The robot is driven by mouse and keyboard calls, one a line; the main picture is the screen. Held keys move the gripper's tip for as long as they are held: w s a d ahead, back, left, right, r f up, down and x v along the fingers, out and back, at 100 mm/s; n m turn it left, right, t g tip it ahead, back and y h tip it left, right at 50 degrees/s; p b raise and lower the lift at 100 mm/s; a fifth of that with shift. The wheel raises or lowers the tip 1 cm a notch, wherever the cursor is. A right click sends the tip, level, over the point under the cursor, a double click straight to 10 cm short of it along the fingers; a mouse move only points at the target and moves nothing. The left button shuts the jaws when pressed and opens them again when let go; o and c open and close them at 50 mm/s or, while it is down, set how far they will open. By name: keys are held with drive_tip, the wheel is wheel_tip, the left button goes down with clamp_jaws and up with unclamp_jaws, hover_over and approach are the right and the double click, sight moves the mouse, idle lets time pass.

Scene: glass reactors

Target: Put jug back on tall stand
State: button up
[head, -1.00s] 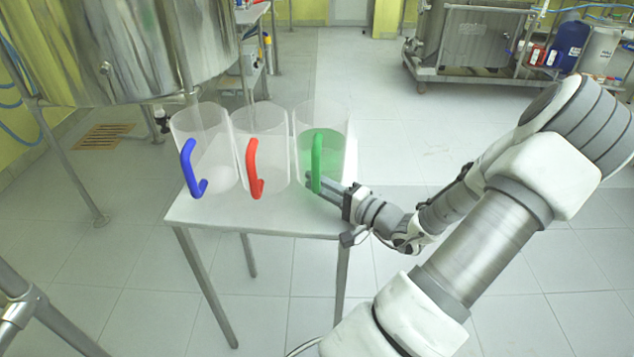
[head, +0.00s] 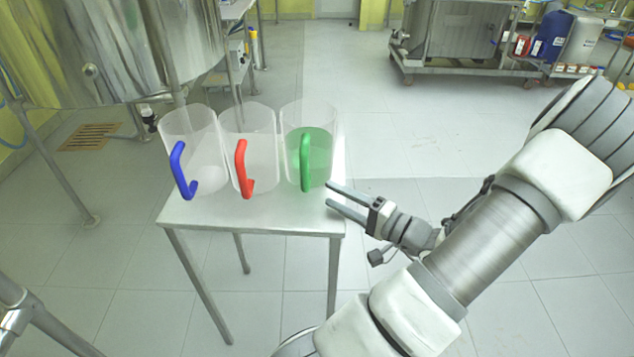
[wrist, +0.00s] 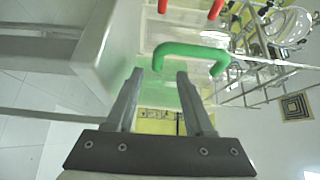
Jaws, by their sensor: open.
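The jug with the green handle (head: 306,160) stands upright at the right end of the tall stand (head: 270,212), a small metal table, and holds green liquid. Beside it stand a clear jug with a red handle (head: 243,168) and one with a blue handle (head: 181,170). My gripper (head: 329,194) is open and empty at the stand's right edge, just right of the green-handled jug and apart from its handle. In the wrist view the green handle (wrist: 190,50) lies just beyond the open fingertips (wrist: 160,73), with nothing between them.
A large steel vessel (head: 110,45) on legs rises behind the stand to the left. A wheeled steel unit (head: 455,45) with containers is at the back right. The floor right of the stand is clear apart from my arm.

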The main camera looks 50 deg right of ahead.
drive_tip(key=s, duration=0.3)
drive_tip(key=shift+s, duration=0.35)
